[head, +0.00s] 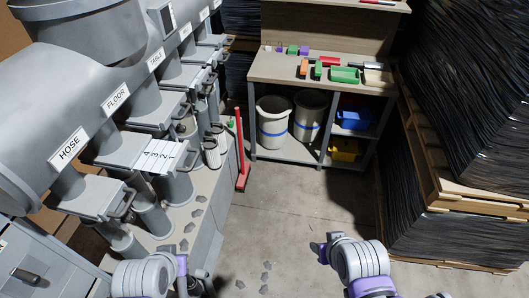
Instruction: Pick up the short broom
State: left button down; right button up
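A red short broom (239,140) stands upright, close to the right edge of the raised grey platform under the pipes, left of the workbench. Its thin handle points up and its red head (243,179) is down by the floor. My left gripper (201,284) is at the bottom edge, low in the picture and well short of the broom; its fingers are dark and partly cut off. My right gripper (318,252) is at the bottom right of centre, also apart from the broom. Neither gripper touches it. I cannot make out how wide either gripper's fingers are.
Grey pipes and machines labelled HOSE and FLOOR line the left on a platform (205,215). A workbench (275,67) with small tools stands ahead, white bins (273,128) beneath it. Stacked black sheets on pallets (470,195) fill the right. The middle floor is mostly clear, with dark scraps.

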aim_at(246, 170)
jog(key=i+l+z, duration=0.2)
jog(key=i, duration=0.55)
jog(key=i+l+z, duration=0.2)
jog(key=i, duration=0.55)
jog(key=i+u, duration=0.3)
jog(key=u, duration=0.15)
jog(key=i+l+u, duration=0.15)
jog(key=u, duration=0.35)
jog(key=i+l+u, duration=0.3)
jog(key=u, duration=0.15)
jog(key=i+l+u, duration=0.15)
jog(key=u, duration=0.3)
jog(key=l+u, duration=0.3)
jog(key=u, duration=0.15)
jog(key=i+l+u, duration=0.15)
jog(key=l+u, duration=0.15)
jog(key=u, duration=0.15)
jog(key=l+u, duration=0.3)
jog(key=k+l+u, duration=0.1)
jog(key=l+u, duration=0.2)
jog(key=l, duration=0.1)
